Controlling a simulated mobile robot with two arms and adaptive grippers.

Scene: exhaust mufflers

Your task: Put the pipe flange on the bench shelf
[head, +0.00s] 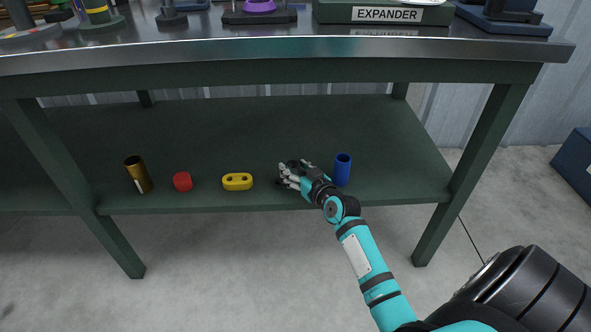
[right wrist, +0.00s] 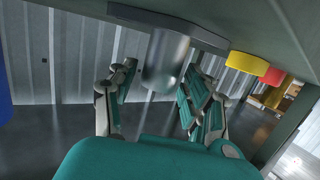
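The pipe flange (right wrist: 166,62) is a grey metal piece with a wide flat base and a round neck. In the right wrist view, which looks upside down, its base is against the bench shelf (right wrist: 240,25). In the head view my right gripper (head: 292,174) is at the front of the shelf (head: 400,180) and mostly hides the flange. In the right wrist view the fingers of my right gripper (right wrist: 155,98) are apart, on either side of the neck, with a gap visible on the left. My left gripper is not in view.
On the shelf, a blue cylinder (head: 342,169) stands close right of my gripper. A yellow two-hole piece (head: 238,181), a red cap (head: 182,181) and a brass tube (head: 138,174) stand to the left. The bench top (head: 300,48) overhangs the shelf. The shelf's back is clear.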

